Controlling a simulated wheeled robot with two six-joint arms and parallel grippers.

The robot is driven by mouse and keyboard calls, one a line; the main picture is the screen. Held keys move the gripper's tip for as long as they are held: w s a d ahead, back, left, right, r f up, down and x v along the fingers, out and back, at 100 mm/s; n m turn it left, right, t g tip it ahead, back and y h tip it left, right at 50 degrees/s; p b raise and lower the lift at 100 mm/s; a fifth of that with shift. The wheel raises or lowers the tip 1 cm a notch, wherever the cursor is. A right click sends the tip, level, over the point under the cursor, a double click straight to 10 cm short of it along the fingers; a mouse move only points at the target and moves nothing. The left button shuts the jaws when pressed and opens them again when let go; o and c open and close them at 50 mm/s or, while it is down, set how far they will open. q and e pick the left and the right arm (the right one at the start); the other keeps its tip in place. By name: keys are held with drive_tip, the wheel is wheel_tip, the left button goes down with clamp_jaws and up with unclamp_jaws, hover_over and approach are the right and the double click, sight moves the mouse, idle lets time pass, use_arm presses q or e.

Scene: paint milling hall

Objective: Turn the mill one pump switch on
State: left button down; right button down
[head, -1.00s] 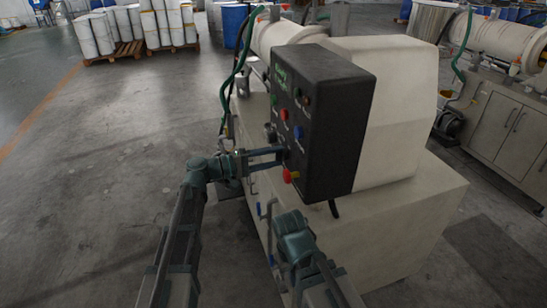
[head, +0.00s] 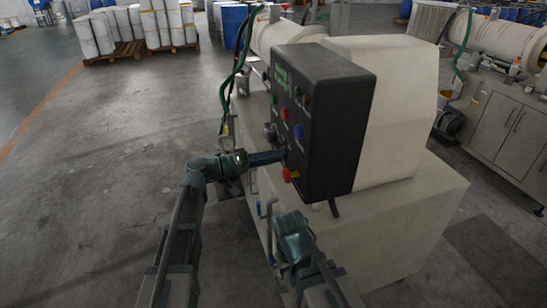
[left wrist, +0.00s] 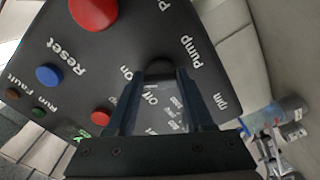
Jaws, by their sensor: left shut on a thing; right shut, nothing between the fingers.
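The dark control box (head: 340,125) stands on the near mill's cream base, its button face turned left. My left gripper (head: 282,155) reaches in from the left to the low part of that face. In the left wrist view its fingers (left wrist: 158,85) are shut on a dark knob, the pump switch (left wrist: 158,68). The "Pump" label shows beside it, with "On" and "Off" lettering close by. The fingers hide part of the knob, so its setting cannot be read. My right gripper (head: 289,222) is low beside the mill base, empty and shut; its fingers are hard to make out.
A red stop button (left wrist: 92,10) sits close to the switch. A blue Reset button (left wrist: 48,75) and a small red button (left wrist: 101,117) share the panel. Green hoses (head: 236,70) hang behind the box. The floor at left is clear.

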use_arm(q)
drive_tip(key=shift+f, duration=0.1)
drive_tip(key=shift+c, duration=1.4)
unclamp_jaws()
drive_tip(key=shift+a, duration=0.1)
drive_tip(key=v, duration=1.3)
drive_tip(key=shift+a, duration=0.3)
drive_tip(key=shift+s, duration=0.2)
drive_tip(key=s+d+f+g+y+p, duration=0.2)
drive_tip(key=s+d+f+g+y, duration=0.4)
drive_tip(key=s+d+f, duration=0.5)
drive_tip(key=s+a+f+y+p, duration=0.1)
drive_tip(key=s+a+f+y, duration=0.1)
drive_tip(key=s+y, duration=0.3)
drive_tip(key=s+a+f+m+y+p, duration=0.1)
drive_tip(key=s+a+f+y, duration=0.1)
drive_tip(key=s+f+y, duration=0.2)
drive_tip(key=s+y, duration=0.2)
drive_tip(key=y, duration=0.1)
drive_tip(key=shift+f+y, duration=0.2)
drive_tip(key=shift+y, duration=0.1)
